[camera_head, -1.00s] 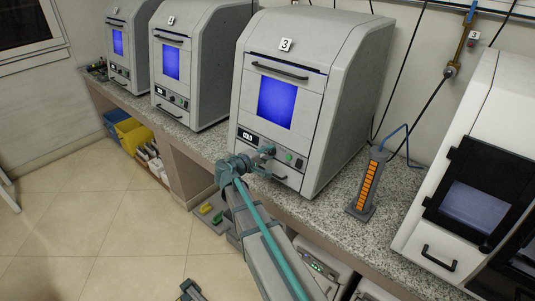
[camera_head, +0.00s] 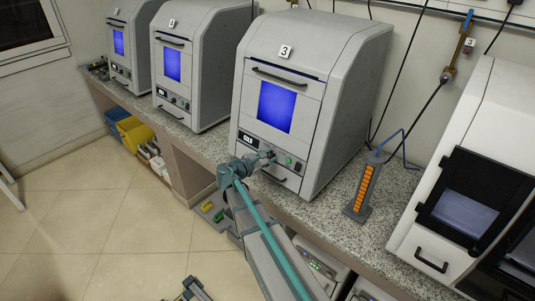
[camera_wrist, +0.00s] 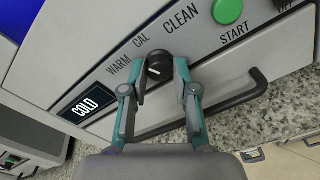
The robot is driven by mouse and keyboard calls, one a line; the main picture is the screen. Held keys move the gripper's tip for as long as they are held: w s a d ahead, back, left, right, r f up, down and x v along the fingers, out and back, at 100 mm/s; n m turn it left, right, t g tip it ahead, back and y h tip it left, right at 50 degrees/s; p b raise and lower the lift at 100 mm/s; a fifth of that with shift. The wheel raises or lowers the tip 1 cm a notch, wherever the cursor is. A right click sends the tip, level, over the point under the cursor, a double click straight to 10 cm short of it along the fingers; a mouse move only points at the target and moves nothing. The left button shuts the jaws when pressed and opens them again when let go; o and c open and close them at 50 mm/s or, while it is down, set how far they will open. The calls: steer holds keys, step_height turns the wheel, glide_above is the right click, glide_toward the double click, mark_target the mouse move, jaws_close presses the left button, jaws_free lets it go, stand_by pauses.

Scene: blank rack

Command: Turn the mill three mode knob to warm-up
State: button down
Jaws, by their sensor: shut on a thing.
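Mill three (camera_head: 300,65) is the grey cabinet marked 3 with a lit blue window, on the counter. Its black mode knob (camera_wrist: 158,68) is on the lower front panel, under the labels WARM, CAL and CLEAN. A short white mark on the knob points toward the left side of the wrist view. The display (camera_wrist: 86,104) reads COLD. My gripper (camera_wrist: 160,72) is shut on the knob, one finger on each side. In the head view my gripper (camera_head: 268,156) reaches the panel and hides the knob.
A green START button (camera_wrist: 228,10) is close to the right of the knob. A dark handle (camera_wrist: 225,105) runs below the fingers. An orange-and-grey stand (camera_head: 364,187) is right of the mill. Two similar mills stand to the left.

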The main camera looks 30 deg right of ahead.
steer(key=n+p, duration=0.3)
steer(key=n, duration=0.1)
steer(key=shift+r, duration=0.1)
steer(key=shift+s+n+p, duration=0.1)
steer(key=shift+n+p, duration=0.75)
steer(key=shift+n, duration=0.45)
steer(key=c, duration=0.9)
jaws_free()
steer(key=shift+a, duration=0.1)
steer(key=v, duration=1.1)
steer(key=shift+a, duration=0.4)
steer(key=shift+s, duration=0.1)
